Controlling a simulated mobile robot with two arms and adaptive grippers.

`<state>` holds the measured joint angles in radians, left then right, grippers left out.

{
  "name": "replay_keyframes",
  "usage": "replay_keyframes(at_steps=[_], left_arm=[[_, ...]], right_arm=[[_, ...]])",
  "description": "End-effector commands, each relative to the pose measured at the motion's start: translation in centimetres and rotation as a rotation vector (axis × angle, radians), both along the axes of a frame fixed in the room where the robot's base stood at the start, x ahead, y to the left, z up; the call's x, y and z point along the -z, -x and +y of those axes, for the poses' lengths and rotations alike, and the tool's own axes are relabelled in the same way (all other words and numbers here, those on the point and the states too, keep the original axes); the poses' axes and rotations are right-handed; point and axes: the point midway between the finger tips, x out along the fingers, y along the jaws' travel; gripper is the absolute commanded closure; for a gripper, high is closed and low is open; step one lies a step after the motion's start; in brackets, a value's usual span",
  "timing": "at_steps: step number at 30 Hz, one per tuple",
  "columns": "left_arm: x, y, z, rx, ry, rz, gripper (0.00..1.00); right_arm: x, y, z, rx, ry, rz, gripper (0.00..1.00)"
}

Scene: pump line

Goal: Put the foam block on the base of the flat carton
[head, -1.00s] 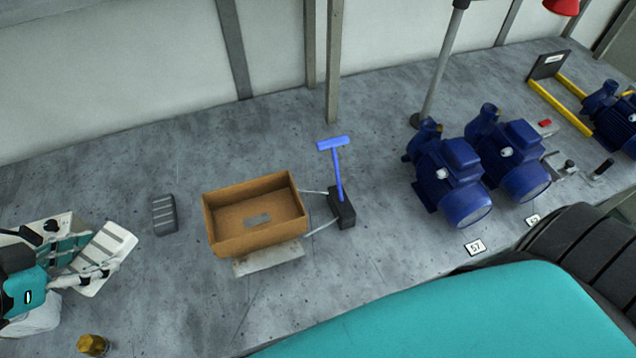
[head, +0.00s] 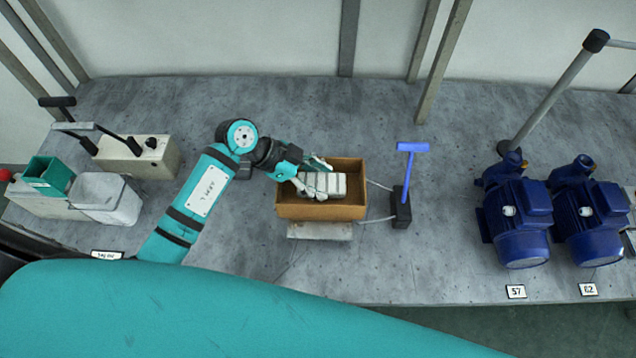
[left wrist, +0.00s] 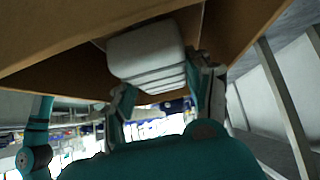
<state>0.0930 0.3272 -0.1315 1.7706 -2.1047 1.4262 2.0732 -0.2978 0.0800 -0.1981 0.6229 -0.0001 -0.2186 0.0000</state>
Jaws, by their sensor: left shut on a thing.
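The foam block (head: 325,184) is a pale, ribbed block within the outline of the open brown carton (head: 318,212) in the head view. My left gripper (head: 303,179) reaches in from the left over the carton's left wall and is shut on the block. In the left wrist view the foam block (left wrist: 148,52) sits between the two fingers, with brown carton walls (left wrist: 50,32) around it. Whether its underside touches the carton's base cannot be told. The block hides much of the base. My right gripper is not in view.
The carton stands at a pale plate (head: 320,231). Just right is a blue T-handle (head: 408,165) on a black block (head: 401,207), with thin rods towards the carton. Blue pumps (head: 520,220) stand further right. A white bin (head: 106,198) and a lever box (head: 140,157) are at left.

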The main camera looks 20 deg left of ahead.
Motion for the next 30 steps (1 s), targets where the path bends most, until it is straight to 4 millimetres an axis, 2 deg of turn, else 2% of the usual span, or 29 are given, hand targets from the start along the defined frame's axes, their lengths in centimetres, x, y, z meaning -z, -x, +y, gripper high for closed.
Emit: replay_keyframes(at_steps=[3,6,17,18,22,23,30], left_arm=[[1.7,0.1,0.0,-0.002,0.002,0.004,0.68],[2.4,0.0,0.0,-0.001,0.002,0.002,0.68],[2.8,0.0,0.0,-0.001,0.000,0.001,0.68],[2.7,0.0,0.0,-0.001,0.000,0.001,0.44],[2.7,0.0,0.0,-0.001,0.000,0.001,0.27],[2.7,0.0,0.0,-0.001,0.000,0.001,0.25],[2.7,0.0,0.0,-0.001,0.000,0.001,0.25]], right_arm=[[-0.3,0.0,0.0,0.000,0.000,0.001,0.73],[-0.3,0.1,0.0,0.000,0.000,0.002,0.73],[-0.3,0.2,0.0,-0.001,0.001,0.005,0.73],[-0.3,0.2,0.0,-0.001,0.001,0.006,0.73],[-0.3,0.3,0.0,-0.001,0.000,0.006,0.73],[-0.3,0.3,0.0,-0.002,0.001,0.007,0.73],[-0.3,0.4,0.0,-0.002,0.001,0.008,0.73]])
